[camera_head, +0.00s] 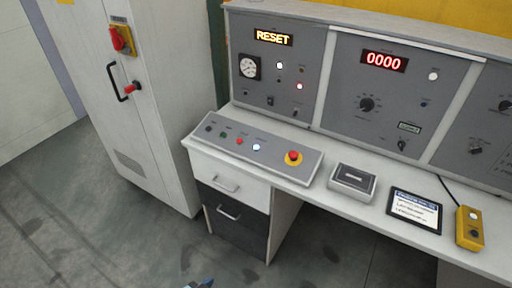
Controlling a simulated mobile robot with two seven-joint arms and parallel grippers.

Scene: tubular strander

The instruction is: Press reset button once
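A grey sloped button console (290,170) sits on the left part of the white desk. On it is a row of small buttons: a black one, a green one (222,135), a red one (239,141) and a lit white-blue one (256,147). Their labels are too small to read. A red mushroom button (293,156) on a yellow ring is at the console's right. The orange display (273,37) above reads "RESET". A small tip, seemingly of my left gripper (199,284), shows at the bottom edge, far below the console; its fingers are mostly cut off. My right gripper is out of view.
A grey box (352,181), a tablet (414,210) and a yellow pendant (469,228) lie along the desk to the right. The upright panel has a red "0000" display (384,61). A tall white cabinet (150,90) stands left. The floor in front is clear.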

